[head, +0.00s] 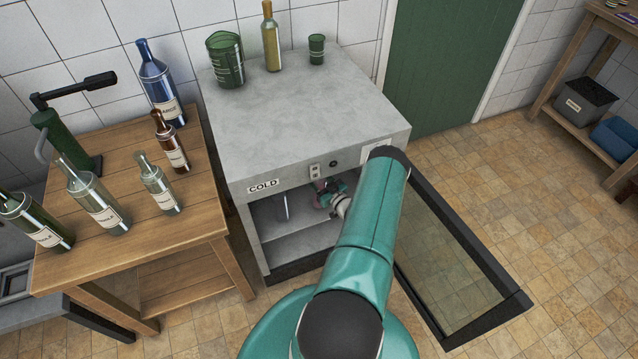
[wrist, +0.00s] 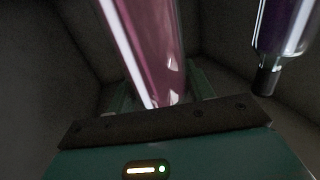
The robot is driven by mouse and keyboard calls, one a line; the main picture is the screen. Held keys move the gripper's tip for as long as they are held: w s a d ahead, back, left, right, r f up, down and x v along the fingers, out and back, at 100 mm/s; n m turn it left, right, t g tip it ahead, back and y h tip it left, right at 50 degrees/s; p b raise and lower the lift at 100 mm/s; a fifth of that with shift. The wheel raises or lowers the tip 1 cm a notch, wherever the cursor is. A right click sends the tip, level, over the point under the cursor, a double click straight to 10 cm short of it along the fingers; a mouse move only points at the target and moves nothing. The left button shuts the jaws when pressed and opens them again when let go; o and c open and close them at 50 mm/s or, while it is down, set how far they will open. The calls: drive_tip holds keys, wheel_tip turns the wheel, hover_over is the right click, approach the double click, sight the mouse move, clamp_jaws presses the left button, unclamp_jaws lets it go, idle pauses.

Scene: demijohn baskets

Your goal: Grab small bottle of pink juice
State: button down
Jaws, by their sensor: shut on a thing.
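A bottle of pink juice (wrist: 152,45) rises through the middle of the wrist view, between the fingers of my gripper (wrist: 160,98). My gripper is shut on it. In the head view my gripper (head: 330,196) reaches into the open cold cabinet (head: 305,135), and only a small pink patch of the bottle shows there. The bottle's ends are cut off or hidden, so I cannot tell whether it touches the shelf.
A bottle with dark purple liquid (wrist: 285,32) is close by at the right of the wrist view. The cabinet's glass door (head: 450,260) stands open to the right. A wooden table (head: 135,215) with several bottles stands left.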

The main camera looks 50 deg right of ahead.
wheel_tip(320, 180, up, 3)
drive_tip(key=shift+f, duration=0.1)
drive_tip(key=shift+s+r, duration=0.2)
drive_tip(key=shift+r, duration=0.05)
drive_tip(key=v, duration=1.7)
drive_tip(key=shift+s, duration=0.35)
